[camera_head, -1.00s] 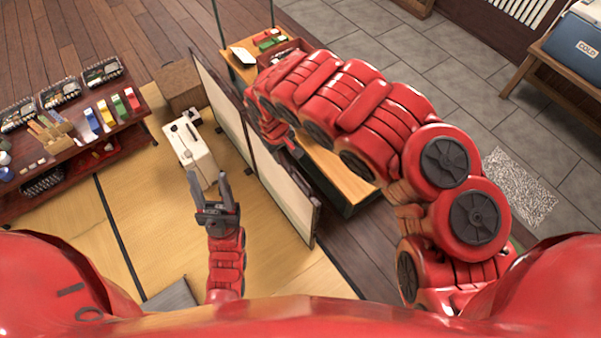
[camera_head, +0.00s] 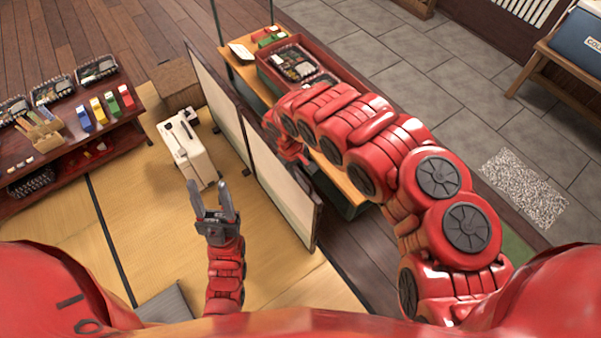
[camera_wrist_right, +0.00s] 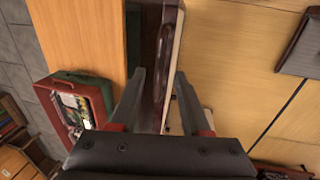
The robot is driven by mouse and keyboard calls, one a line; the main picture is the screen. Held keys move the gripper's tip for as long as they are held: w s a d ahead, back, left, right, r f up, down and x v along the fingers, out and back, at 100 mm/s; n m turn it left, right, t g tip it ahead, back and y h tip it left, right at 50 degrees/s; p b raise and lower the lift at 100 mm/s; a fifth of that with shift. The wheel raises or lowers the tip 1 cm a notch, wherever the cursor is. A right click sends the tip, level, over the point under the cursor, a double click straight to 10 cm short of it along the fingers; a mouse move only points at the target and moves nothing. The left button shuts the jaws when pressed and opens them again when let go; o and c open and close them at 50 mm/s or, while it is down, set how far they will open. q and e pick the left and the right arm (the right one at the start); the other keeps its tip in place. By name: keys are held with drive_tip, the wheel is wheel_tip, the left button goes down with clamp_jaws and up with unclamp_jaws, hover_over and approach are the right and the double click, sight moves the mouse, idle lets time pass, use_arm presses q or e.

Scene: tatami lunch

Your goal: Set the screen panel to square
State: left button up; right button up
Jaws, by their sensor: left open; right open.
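The folding screen has a far panel (camera_head: 215,90) and a near panel (camera_head: 284,185), both pale with dark frames, standing on the tatami at an angle to each other. My right gripper (camera_wrist_right: 160,73) is open. In the right wrist view the panel's dark edge (camera_wrist_right: 166,40) runs between its fingers, with no clear grip on it. In the head view my right arm reaches over to the screen, and the fingertips are mostly hidden. My left gripper (camera_head: 208,188) is open and empty over the tatami, left of the screen.
A white appliance (camera_head: 187,148) stands just beyond my left gripper. A wooden counter (camera_head: 335,178) with a red lunch tray (camera_head: 268,72) is right of the screen. A low table (camera_head: 120,140) with cartons and bento trays is at left. Open tatami lies between.

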drive_tip(key=shift+w+d+f, duration=0.15)
drive_tip(key=shift+w+f, duration=0.05)
drive_tip(key=shift+f, duration=0.9)
drive_tip(key=shift+c, duration=0.2)
clamp_jaws()
idle(0.5)
